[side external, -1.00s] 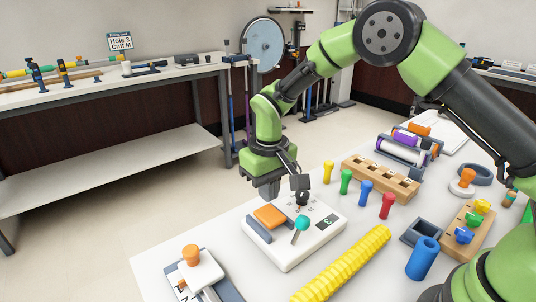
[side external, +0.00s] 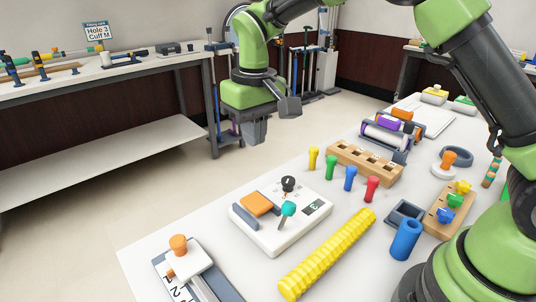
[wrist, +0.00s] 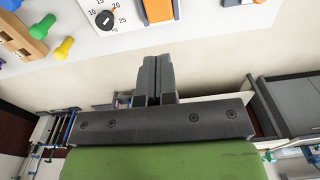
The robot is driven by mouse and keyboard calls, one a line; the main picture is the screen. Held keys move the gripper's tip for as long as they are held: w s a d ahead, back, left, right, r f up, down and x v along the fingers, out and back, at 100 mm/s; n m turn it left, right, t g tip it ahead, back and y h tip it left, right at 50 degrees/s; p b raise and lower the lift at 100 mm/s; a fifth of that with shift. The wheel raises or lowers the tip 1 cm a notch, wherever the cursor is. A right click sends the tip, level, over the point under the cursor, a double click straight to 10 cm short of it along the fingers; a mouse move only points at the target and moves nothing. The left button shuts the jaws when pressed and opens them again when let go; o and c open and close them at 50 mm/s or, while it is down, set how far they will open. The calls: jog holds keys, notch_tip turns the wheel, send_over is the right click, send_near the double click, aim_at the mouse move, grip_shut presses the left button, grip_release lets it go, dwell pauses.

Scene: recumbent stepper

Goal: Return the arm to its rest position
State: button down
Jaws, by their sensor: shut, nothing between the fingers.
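My gripper (side external: 254,132) is raised in the air near the table's far left edge, pointing down. It is well above and beyond the white device with the black knob (side external: 288,184). In the wrist view its two dark fingers (wrist: 156,80) are together with nothing between them. My green arm reaches over from the right, and its upper part leaves the side external view at the top.
The white device (side external: 275,237) has an orange pad (side external: 258,203) and a teal-topped lever (side external: 287,209). A side bench (side external: 100,75) is behind. Air around my gripper looks clear.

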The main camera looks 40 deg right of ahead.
jog(key=s+d+r+m+t+y, duration=0.1)
jog(key=s+d+r+t, duration=0.1)
jog(key=s+r, duration=0.5)
jog(key=s+d+r+m+t+y, duration=0.1)
jog(key=s+d+r+m+t, duration=0.15)
jog(key=s+r, duration=0.45)
jog(key=s+f+t, duration=0.2)
jog(key=s, duration=0.7)
jog(key=shift+d+f, duration=0.35)
jog(key=shift+d, duration=0.1)
dwell(1.1)
